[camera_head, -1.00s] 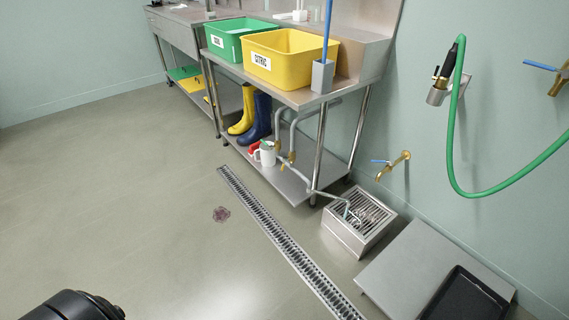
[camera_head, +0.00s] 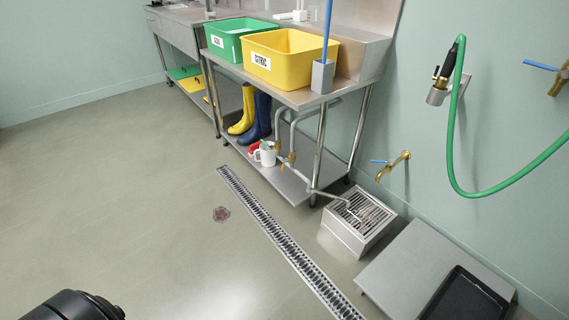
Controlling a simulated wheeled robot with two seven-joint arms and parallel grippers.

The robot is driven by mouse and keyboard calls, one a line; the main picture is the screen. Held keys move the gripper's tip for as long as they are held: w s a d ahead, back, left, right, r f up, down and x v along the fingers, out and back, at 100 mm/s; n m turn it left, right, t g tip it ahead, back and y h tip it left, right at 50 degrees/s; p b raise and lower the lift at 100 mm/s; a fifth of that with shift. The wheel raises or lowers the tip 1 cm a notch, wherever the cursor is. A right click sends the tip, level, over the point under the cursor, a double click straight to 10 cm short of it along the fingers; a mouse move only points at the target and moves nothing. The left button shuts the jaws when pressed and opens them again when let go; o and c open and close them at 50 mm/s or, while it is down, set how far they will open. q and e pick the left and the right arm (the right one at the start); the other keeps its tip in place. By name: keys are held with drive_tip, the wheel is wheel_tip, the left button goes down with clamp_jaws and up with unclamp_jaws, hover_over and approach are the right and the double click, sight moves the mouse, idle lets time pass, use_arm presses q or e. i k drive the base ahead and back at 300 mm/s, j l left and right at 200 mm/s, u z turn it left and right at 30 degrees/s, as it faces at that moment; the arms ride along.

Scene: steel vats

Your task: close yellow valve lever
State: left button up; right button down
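Two pipes (camera_head: 283,128) with small brass valves run down under the steel sink bench. A small yellow lever (camera_head: 284,165) shows low on this pipework, just right of the white mug. It is too small to tell its exact angle. The pipe continues along the lower shelf to an outlet over a grated steel floor drain box (camera_head: 359,220). A separate brass wall tap (camera_head: 393,166) has a blue lever. Neither gripper is in view. A black rounded part of my own body shows at the lower left, far from the lever.
A yellow tub (camera_head: 283,69) and green tub (camera_head: 226,43) stand on the bench. Boots (camera_head: 258,120) and a white mug (camera_head: 267,156) are on the lower shelf. A channel drain (camera_head: 281,240) crosses the floor. A low grey platform (camera_head: 415,268) is at right. The left floor is clear.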

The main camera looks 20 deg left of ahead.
sight(286, 159)
drive_tip(key=i+j+z, duration=0.2)
drive_tip(key=i, duration=0.3)
drive_tip(key=i+j+z, duration=0.25)
drive_tip(key=i+j, duration=0.25)
